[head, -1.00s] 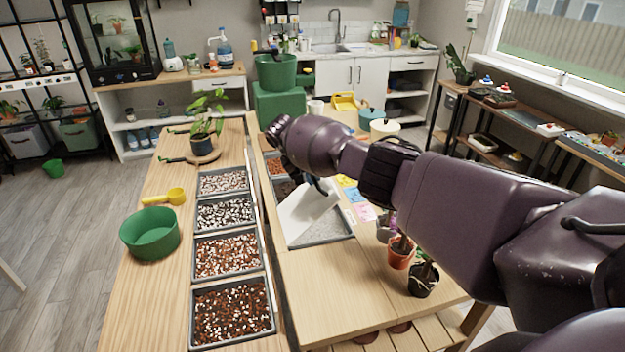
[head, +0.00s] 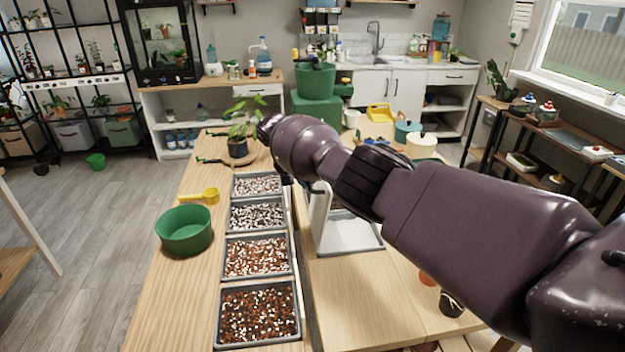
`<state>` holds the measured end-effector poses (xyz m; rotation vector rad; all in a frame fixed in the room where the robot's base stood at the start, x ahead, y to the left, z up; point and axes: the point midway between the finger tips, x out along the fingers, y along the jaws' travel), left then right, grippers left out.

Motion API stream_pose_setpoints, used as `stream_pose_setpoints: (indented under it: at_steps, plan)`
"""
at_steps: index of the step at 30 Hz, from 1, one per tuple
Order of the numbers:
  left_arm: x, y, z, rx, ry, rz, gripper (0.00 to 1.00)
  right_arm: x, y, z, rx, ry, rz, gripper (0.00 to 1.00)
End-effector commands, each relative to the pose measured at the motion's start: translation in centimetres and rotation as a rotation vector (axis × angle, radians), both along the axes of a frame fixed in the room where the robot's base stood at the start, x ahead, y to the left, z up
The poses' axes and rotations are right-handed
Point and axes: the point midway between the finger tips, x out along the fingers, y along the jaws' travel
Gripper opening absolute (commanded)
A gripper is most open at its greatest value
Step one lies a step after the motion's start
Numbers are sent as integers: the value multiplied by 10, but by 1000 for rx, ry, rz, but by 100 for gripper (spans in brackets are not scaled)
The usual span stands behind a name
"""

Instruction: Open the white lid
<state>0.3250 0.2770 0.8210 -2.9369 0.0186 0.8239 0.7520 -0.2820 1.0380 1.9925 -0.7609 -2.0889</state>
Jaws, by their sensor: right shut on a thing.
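The white lid (head: 320,218) stands steeply raised, nearly upright, at the left side of a shallow grey-rimmed box (head: 355,238) on the wooden table. The box's pale inside shows to the right of the lid. My right gripper (head: 312,186) is shut on the upper edge of the lid. Its fingers are mostly hidden behind my right wrist and forearm, which cross the view from the right. My left gripper is out of view.
Several trays of potting mix (head: 256,257) line up left of the lid. A green bowl (head: 184,231), a yellow scoop (head: 209,196) and a potted plant (head: 238,147) stand farther left. A dark pot (head: 451,303) is partly hidden below my forearm.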

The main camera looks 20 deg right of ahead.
Motion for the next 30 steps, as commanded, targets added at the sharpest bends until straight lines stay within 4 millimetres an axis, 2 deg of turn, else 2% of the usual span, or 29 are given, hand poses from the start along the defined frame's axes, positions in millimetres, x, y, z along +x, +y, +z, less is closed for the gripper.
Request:
stream_pose_setpoints:
  at_steps: [1,13,14,18,19,26,30]
  plan:
    - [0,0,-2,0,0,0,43,-6,1,-15,6,23,-1,0]
    - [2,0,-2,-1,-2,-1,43,-5,1,-14,5,24,-3,0]
    - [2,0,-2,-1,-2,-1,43,-5,1,-14,5,24,-3,15]
    - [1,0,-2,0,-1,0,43,-4,1,-12,4,20,-3,36]
    - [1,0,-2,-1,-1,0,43,-4,1,-11,4,18,-3,39]
    - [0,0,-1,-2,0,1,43,-3,1,-7,1,13,-2,39]
    - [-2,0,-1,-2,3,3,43,-1,5,1,1,10,-2,39]
